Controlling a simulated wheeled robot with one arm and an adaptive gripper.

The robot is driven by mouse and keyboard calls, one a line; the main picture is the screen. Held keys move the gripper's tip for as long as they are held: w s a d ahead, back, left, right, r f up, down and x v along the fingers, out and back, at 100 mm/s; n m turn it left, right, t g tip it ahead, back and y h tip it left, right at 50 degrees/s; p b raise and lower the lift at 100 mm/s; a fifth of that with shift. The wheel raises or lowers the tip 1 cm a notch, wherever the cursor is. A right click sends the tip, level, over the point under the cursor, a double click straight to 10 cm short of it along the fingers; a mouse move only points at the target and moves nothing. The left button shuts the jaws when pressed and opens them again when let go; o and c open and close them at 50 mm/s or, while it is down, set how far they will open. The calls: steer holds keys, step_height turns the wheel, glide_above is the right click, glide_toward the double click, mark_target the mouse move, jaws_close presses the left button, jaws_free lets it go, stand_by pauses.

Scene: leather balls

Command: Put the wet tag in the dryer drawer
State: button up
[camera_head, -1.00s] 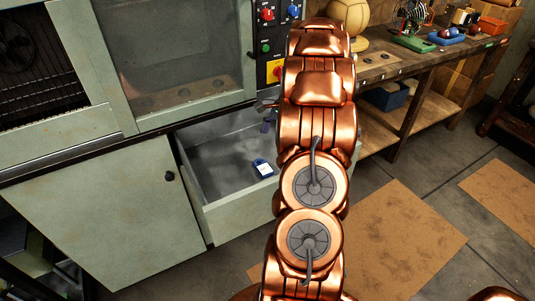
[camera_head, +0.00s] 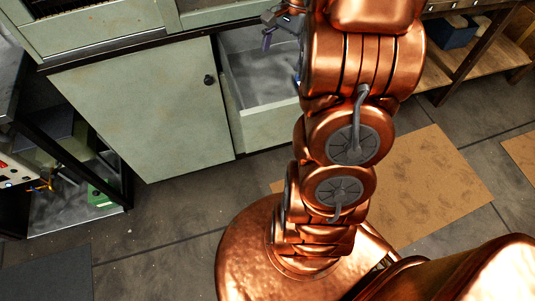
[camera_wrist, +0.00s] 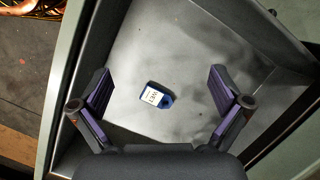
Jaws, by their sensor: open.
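The wet tag (camera_wrist: 156,96) is a small blue tag with a white printed label. It lies flat on the metal floor of the open drawer (camera_wrist: 190,40). In the head view the pale green drawer (camera_head: 275,127) is pulled out below the cabinet, and my arm covers most of the tag. My gripper (camera_wrist: 160,90) is open and empty, its purple-padded fingers spread on either side of the tag in the wrist view, apart from it. The gripper (camera_head: 268,32) also shows at the top of the head view, over the drawer's back part, largely cut off or hidden.
A closed green cabinet door (camera_head: 145,110) with a black knob is left of the drawer. A dark shelf unit (camera_head: 75,170) stands at far left. A wooden workbench (camera_head: 480,60) is at upper right. Brown mats (camera_head: 435,180) lie on the tiled floor.

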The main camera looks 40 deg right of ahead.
steer(key=s+a+r+n+g+h, duration=0.1)
steer(key=s+a+n, duration=0.35)
steer(key=a, duration=0.35)
steer(key=s+a+r+n+h, duration=0.1)
steer(key=s+a+n, duration=0.35)
steer(key=a, duration=0.35)
steer(key=s+a+f+n, duration=0.1)
steer(key=s+a+n, duration=0.1)
steer(key=s, duration=0.4)
steer(key=s+a+n+h, duration=0.1)
steer(key=s+a+n, duration=0.2)
steer(key=s, duration=0.3)
steer(key=shift+s+f+n+h, duration=0.2)
steer(key=shift+f+n+h, duration=0.15)
steer(key=shift+n, duration=0.35)
step_height(320, 180, up, 7)
steer(key=p, duration=0.7)
steer(key=shift+r, duration=0.2)
